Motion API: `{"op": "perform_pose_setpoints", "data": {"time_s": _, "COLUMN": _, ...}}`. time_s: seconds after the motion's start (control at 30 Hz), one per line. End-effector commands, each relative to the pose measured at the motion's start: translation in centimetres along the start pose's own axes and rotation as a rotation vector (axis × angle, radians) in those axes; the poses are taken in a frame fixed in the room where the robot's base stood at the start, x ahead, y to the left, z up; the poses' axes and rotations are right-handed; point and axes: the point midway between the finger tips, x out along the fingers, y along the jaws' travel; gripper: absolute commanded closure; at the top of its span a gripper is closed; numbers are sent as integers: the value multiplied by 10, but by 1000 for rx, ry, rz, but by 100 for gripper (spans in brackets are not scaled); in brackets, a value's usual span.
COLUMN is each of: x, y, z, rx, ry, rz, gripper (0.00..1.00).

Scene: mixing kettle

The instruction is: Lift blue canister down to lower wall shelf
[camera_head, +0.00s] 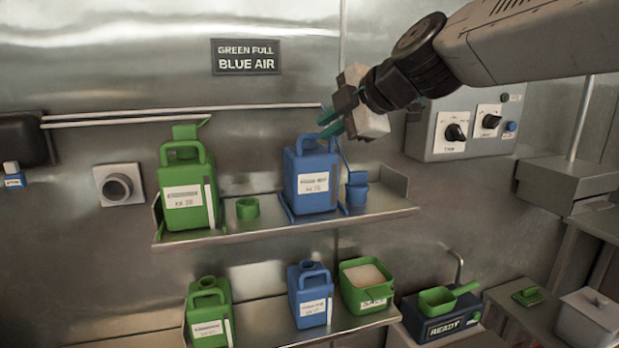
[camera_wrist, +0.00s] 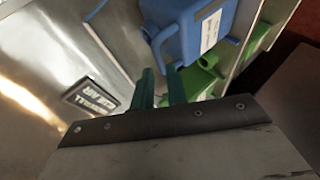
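A large blue canister (camera_head: 312,183) with a white label stands upright on the upper wall shelf (camera_head: 275,231). It also shows at the top of the wrist view (camera_wrist: 188,28). A smaller blue canister (camera_head: 309,296) stands on the lower wall shelf (camera_head: 262,316). My gripper (camera_head: 325,126) is just above and right of the large canister's top handle, apparently apart from it. In the wrist view, its two teal fingers (camera_wrist: 161,88) have an empty gap between them.
A green canister (camera_head: 187,190), a green cup (camera_head: 247,208) and a blue cup (camera_head: 357,194) share the upper shelf. The lower shelf also holds a green canister (camera_head: 209,314) and an open green container (camera_head: 367,287). A control box (camera_head: 465,125) is right of my gripper.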

Motion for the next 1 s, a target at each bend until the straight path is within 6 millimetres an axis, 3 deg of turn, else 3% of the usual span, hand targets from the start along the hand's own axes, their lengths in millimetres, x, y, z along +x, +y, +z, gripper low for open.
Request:
{"op": "perform_pose_setpoints", "data": {"time_s": 0.3, "x": 45, "y": -2, "z": -2, "rx": 0, "ry": 1, "rz": -3, "gripper": 85}}
{"op": "perform_pose_setpoints", "data": {"time_s": 0.4, "x": 52, "y": -1, "z": -2, "rx": 1, "ry": 0, "rz": -1, "gripper": 85}}
{"op": "perform_pose_setpoints", "data": {"time_s": 0.63, "x": 53, "y": -1, "z": -2, "rx": 1, "ry": -1, "rz": 0, "gripper": 85}}
{"op": "perform_pose_setpoints", "data": {"time_s": 0.7, "x": 53, "y": -1, "z": -2, "rx": 1, "ry": -1, "rz": -1, "gripper": 100}}
{"op": "perform_pose_setpoints", "data": {"time_s": 1.0, "x": 53, "y": -1, "z": -2, "rx": 1, "ry": -1, "rz": 0, "gripper": 100}}
